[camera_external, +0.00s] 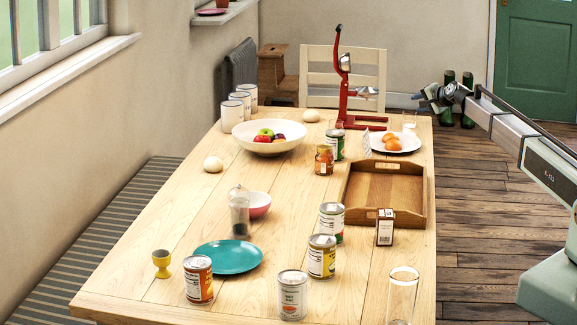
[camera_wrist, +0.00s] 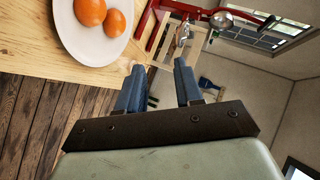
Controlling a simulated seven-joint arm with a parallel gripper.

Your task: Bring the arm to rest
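My gripper (camera_external: 420,97) is held in the air off the right edge of the wooden table (camera_external: 160,265), near its far right corner. In the wrist view my gripper (camera_wrist: 159,66) has its two blue-grey fingers apart, with nothing held between them. My arm reaches in from the right side of the outside view. The wrist view is tilted and shows a white plate with oranges (camera_wrist: 96,45) and the red juicer (camera_wrist: 150,22) beyond the fingers.
The red juicer (camera_external: 343,100) stands tall at the table's far end. A plate with oranges (camera_external: 408,143), a wooden tray (camera_external: 422,215) and several cans stand along the right side. A glass (camera_external: 401,296) is at the near right corner.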

